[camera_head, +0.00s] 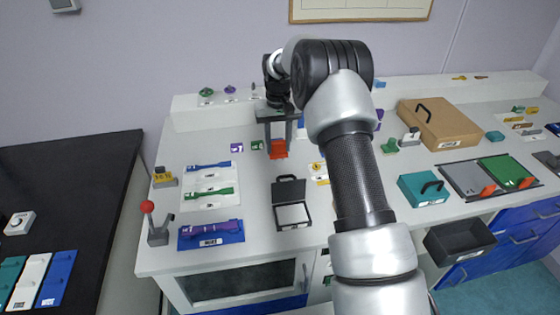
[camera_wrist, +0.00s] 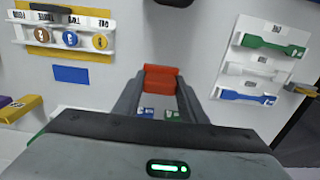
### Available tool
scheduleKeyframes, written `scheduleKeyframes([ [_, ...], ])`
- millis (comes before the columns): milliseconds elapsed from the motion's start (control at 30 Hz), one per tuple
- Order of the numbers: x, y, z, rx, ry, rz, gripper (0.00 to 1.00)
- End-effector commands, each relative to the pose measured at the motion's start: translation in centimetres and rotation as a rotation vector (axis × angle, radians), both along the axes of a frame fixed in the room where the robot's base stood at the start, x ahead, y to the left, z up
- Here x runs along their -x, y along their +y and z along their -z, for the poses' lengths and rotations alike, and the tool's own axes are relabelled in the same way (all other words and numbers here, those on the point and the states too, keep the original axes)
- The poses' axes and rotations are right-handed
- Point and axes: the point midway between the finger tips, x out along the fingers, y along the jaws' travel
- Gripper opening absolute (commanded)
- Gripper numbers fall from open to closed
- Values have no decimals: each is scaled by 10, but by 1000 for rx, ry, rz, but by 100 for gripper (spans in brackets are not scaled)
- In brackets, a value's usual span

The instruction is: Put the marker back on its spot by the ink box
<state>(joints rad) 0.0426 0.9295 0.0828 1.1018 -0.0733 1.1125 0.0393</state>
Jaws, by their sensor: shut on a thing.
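My gripper (camera_head: 278,148) is shut on an orange-red block, which I take to be the marker (camera_head: 279,154). The marker also shows between the fingertips in the wrist view (camera_wrist: 161,78), over the pale bench top. An open black box with a white inside, likely the ink box (camera_head: 291,214), stands on the bench in front of my gripper, its lid raised at the back. My gripper and the marker are apart from this box. I cannot tell how far the marker is above the bench, nor make out a marked spot.
Blue, white and green dumbbell strips (camera_head: 208,192) lie left of the box, with a purple piece on a blue tray (camera_head: 211,234) and a red-knobbed lever (camera_head: 155,226). A tray with round tokens (camera_wrist: 68,38) is on the other side. Bare bench surrounds the box's left side.

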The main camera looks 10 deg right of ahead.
Motion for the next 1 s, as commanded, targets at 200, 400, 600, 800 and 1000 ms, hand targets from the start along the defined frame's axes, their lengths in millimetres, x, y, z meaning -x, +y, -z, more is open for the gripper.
scheduleKeyframes([
  [200, 0, 0, 20, 0, -1, 0, 23],
  [400, 0, 0, 47, 0, 1, 0, 23],
  [600, 0, 0, 55, 1, -2, 0, 23],
  [800, 0, 0, 58, 1, -1, 0, 23],
  [1000, 0, 0, 58, 1, -1, 0, 56],
])
